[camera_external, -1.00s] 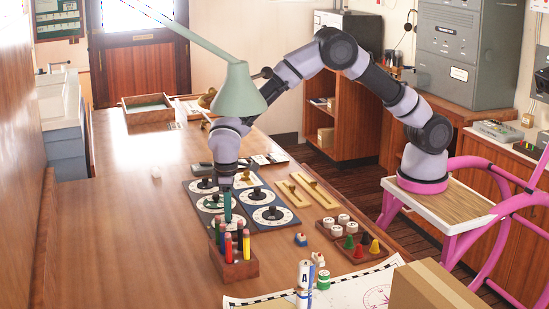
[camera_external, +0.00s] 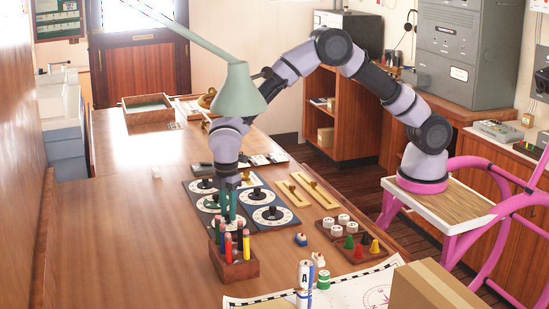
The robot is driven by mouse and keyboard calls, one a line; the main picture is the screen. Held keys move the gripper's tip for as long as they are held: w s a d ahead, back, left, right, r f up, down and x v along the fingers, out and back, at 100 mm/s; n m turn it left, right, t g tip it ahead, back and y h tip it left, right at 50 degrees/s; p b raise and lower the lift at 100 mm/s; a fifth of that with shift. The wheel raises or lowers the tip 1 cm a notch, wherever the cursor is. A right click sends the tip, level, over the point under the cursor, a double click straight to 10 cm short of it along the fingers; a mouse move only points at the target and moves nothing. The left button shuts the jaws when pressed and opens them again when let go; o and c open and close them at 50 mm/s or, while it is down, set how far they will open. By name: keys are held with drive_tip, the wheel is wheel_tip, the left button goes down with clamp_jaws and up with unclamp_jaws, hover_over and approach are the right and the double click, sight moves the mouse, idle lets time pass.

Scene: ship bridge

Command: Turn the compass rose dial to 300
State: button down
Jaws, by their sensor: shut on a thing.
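A panel of several round white dials with dark knobs (camera_external: 283,226) lies on the wooden table. My gripper (camera_external: 228,214) reaches straight down over the panel's front left dial (camera_external: 239,222). Its two teal fingers are shut on that dial's knob, which they mostly hide. The dial markings are too small to read, so I cannot tell its setting or confirm from its face that it is the compass rose dial. Other dials, at the back (camera_external: 204,186), the right (camera_external: 259,195) and the front right (camera_external: 271,216), are free of the gripper.
A wooden pen holder (camera_external: 234,268) with upright coloured pens stands close in front of the gripper. A green lamp (camera_external: 237,92) hangs near my wrist. Yellow slider plates (camera_external: 293,194) and a tray of coloured pegs (camera_external: 352,243) lie to the right.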

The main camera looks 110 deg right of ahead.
sight(228, 215)
drive_tip(key=shift+n, duration=0.9)
drive_tip(key=c, duration=0.6)
unclamp_jaws()
drive_tip(key=shift+c, duration=0.2)
wheel_tip(228, 215, up, 11)
